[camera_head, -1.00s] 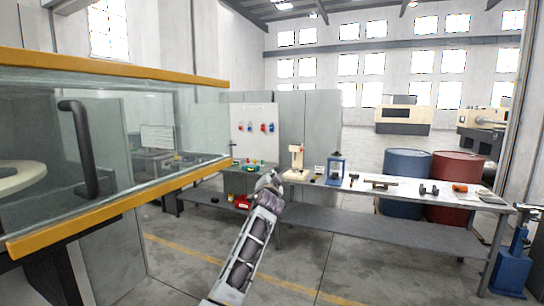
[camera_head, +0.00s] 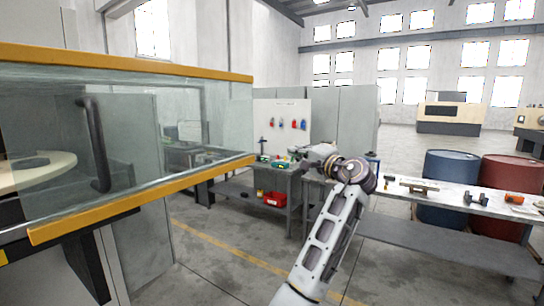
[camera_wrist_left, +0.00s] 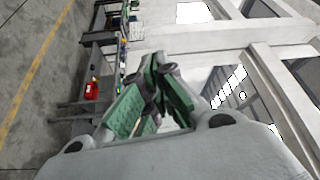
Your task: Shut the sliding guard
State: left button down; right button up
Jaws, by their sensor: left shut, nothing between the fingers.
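The sliding guard is a clear panel (camera_head: 190,125) between a yellow top rail (camera_head: 120,62) and a yellow bottom rail (camera_head: 150,205), at the left of the head view. A dark upright bar handle (camera_head: 97,145) is on the panel. A pale round table (camera_head: 35,172) shows through the panel. My left gripper (camera_head: 306,153) is to the right of the guard's right end, apart from the panel and handle. In the left wrist view its green-padded fingers (camera_wrist_left: 157,68) meet at the tips with nothing between them. The guard is not recognisable there. My right gripper is not in view.
A long workbench (camera_head: 450,198) with tools stands behind my left arm. Blue (camera_head: 447,172) and red (camera_head: 502,175) barrels stand behind it. Open floor lies between the guard and my arm.

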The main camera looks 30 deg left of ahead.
pick_arm(q)
jog(key=shift+s+a+f+m+g, duration=0.25)
jog(key=shift+s+a+f+g, duration=0.1)
jog(key=shift+s+f+g, duration=0.2)
jog(key=shift+s+a+f+m+g, duration=0.25)
jog(key=shift+s+a+f+g, duration=0.15)
jog(key=shift+s+g, duration=0.25)
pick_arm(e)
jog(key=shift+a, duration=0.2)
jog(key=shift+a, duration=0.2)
pick_arm(q)
jog(key=shift+w+a, duration=0.1)
jog(key=shift+a, duration=0.05)
jog(key=p+x, duration=0.3)
jog(key=x, duration=0.7)
jog(key=s, duration=0.4)
jog(key=shift+s+p, duration=0.15)
jog(key=shift+p, duration=0.2)
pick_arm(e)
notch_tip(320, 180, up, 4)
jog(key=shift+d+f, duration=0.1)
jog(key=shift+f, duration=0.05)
pick_arm(q)
jog(key=shift+s, duration=0.15)
